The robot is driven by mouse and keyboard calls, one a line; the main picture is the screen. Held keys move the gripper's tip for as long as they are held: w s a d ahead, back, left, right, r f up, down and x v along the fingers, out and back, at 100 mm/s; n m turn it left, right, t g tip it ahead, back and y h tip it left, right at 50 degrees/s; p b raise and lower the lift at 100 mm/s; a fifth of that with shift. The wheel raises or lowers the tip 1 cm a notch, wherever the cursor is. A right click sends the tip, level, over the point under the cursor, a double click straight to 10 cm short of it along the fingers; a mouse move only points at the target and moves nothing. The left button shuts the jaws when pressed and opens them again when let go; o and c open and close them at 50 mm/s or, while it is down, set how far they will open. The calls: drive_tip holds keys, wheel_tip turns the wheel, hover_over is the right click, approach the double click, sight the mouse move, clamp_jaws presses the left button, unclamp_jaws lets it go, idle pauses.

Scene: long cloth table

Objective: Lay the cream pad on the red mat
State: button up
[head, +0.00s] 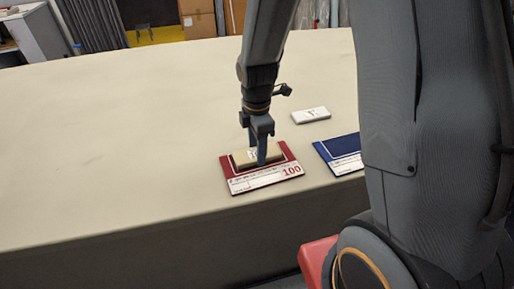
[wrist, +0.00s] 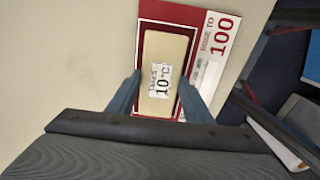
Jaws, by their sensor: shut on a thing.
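The cream pad (wrist: 163,54) is a flat block with a label reading 10 °C. In the head view the pad (head: 241,158) lies flat over the dark red field of the red mat (head: 227,171), inside its outline. The red mat also shows in the wrist view (wrist: 195,16), with a white strip printed 100. My gripper (head: 256,157) is shut on the pad, one finger at each long side, as the wrist view (wrist: 158,92) shows. I cannot tell whether the pad's underside touches the mat. Part of the pad is hidden behind a finger.
A blue mat (head: 340,148) lies to the right, partly hidden by my arm. A white block (head: 310,115) with a dark mark lies behind the mats. The table (head: 110,140) is clear on the left; its front edge runs close in front of the mats.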

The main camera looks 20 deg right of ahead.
drive_tip(key=shift+f, duration=0.1)
drive_tip(key=o, duration=1.1)
drive_tip(key=shift+r+b, duration=0.8)
drive_tip(key=shift+r, duration=3.1)
drive_tip(key=shift+s+d+m, duration=0.15)
drive_tip(key=shift+s+m, duration=0.15)
drive_tip(key=shift+m, duration=0.2)
drive_tip(key=s+d+m, duration=0.1)
drive_tip(key=s+m, duration=0.2)
drive_tip(key=m, duration=0.3)
drive_tip(key=s+d+m+t, duration=0.1)
drive_tip(key=s+d+m, duration=0.1)
drive_tip(key=m, duration=0.4)
drive_tip(key=s+d+m, duration=0.1)
drive_tip(key=s+m, duration=0.2)
drive_tip(key=m, duration=0.3)
drive_tip(key=shift+s+d+f+b, duration=0.3)
drive_tip(key=shift+f+b, duration=0.05)
drive_tip(key=shift+f, duration=0.05)
